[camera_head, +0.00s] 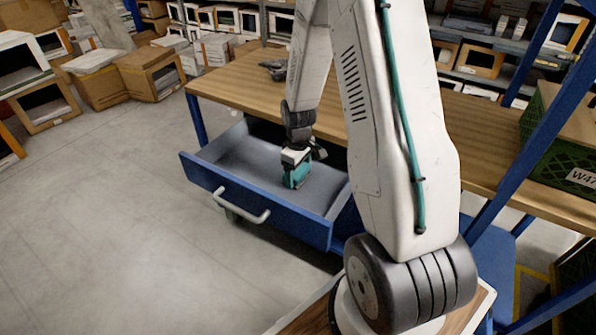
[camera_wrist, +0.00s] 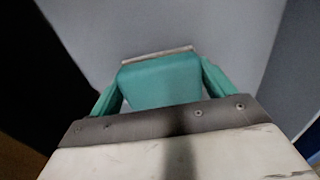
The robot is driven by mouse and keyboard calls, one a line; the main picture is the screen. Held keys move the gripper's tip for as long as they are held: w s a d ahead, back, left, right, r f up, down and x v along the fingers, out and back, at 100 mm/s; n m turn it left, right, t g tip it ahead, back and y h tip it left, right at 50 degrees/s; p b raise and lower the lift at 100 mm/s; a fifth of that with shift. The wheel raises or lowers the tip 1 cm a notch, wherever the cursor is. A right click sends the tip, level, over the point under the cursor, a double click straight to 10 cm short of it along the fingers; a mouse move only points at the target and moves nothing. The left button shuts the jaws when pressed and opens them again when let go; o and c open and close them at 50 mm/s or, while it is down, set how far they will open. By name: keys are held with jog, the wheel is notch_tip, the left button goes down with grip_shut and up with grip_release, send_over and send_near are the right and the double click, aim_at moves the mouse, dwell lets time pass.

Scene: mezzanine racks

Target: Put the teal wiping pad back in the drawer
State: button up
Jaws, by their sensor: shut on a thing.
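The blue drawer (camera_head: 268,223) under the wooden workbench is pulled open, with a grey inside and a light bar handle. My gripper (camera_head: 296,178) is over the drawer's inside and points down. In the wrist view my gripper (camera_wrist: 162,92) has teal fingers on both sides of the teal wiping pad (camera_wrist: 160,80), shut on it. The pad has a pale strip along its far edge. The grey drawer floor (camera_wrist: 165,25) lies beyond it. I cannot tell whether the pad touches the floor. In the head view the pad is hard to tell apart from the teal fingers.
The workbench top (camera_head: 240,83) overhangs the back of the drawer, and a dark object (camera_head: 273,68) lies on it. A green crate (camera_head: 566,150) stands at the right behind a blue post. Cardboard boxes (camera_head: 150,72) stand at the back left. The floor left of the drawer is clear.

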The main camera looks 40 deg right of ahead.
aim_at(298, 170)
jog(key=o, duration=0.9)
jog(key=shift+f, duration=0.1)
jog(key=s+a+r, duration=0.1)
jog(key=a+r, duration=0.1)
jog(key=r, duration=0.8)
jog(key=s+a+r, duration=0.2)
jog(key=r, duration=0.7)
jog(key=s+a+r+m, duration=0.1)
jog(key=s+a+r, duration=0.3)
jog(key=s, duration=0.3)
jog(key=s+a+r+m, duration=0.1)
jog(key=s+a+r, duration=0.3)
jog(key=s, duration=0.3)
jog(key=s+a+r+m+t, duration=0.1)
jog(key=s+a+r, duration=0.3)
jog(key=s, duration=0.4)
jog(key=shift+a+r+m, duration=0.25)
jog(key=shift+a+m, duration=0.1)
jog(key=shift+m, duration=0.15)
